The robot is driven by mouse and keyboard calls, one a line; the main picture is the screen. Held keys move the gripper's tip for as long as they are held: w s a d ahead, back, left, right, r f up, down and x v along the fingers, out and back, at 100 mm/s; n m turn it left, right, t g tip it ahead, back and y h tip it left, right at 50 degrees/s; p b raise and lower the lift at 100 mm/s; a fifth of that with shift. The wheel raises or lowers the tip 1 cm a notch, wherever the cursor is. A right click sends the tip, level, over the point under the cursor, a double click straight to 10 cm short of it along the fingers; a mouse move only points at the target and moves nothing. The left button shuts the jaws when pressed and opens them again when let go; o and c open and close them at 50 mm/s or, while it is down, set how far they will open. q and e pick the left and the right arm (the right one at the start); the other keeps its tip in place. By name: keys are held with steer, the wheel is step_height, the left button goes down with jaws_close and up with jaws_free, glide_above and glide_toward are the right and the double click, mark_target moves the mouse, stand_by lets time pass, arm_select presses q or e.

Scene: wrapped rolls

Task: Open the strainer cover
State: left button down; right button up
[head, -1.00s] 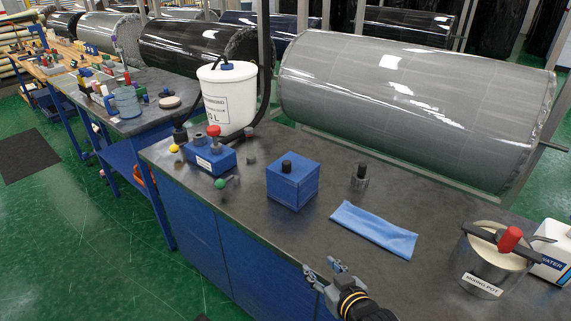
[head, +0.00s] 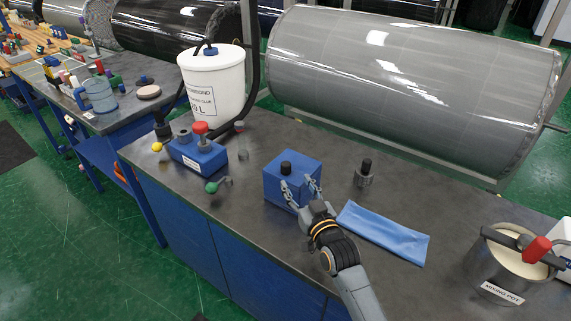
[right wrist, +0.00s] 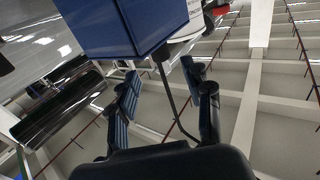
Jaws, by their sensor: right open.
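A blue box (head: 285,187) with a black knob (head: 286,167) on top stands on the dark workbench; it looks like the strainer with its cover closed. My right gripper (head: 302,187) is open and empty at the box's front right side, its fingers overlapping the box in the head view. I cannot tell if they touch it. In the right wrist view the blue box (right wrist: 115,25) fills the top, beyond the open fingers of my right gripper (right wrist: 165,92). My left gripper is not in view.
A blue cloth (head: 383,232) lies right of my right gripper. A small metal piece with a black top (head: 365,173) stands behind it. A mixing pot (head: 508,265) is at the right. A blue block with a red knob (head: 197,153) and a white bucket (head: 213,85) are at the left.

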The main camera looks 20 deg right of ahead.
mark_target(288, 170)
steer(key=w, duration=0.4)
steer(key=shift+w+a, duration=0.2)
steer(key=shift+w, duration=0.05)
steer(key=w, duration=0.3)
steer(key=shift+w+a+p, duration=0.1)
steer(key=shift+w+p, duration=0.05)
steer(key=shift+p, duration=0.2)
steer(key=shift+w, duration=0.3)
steer(key=shift+w+f, duration=0.15)
steer(key=shift+w, duration=0.05)
steer(key=c, duration=0.6)
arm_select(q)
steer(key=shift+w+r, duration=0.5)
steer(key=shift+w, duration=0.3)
arm_select(e)
jaws_close()
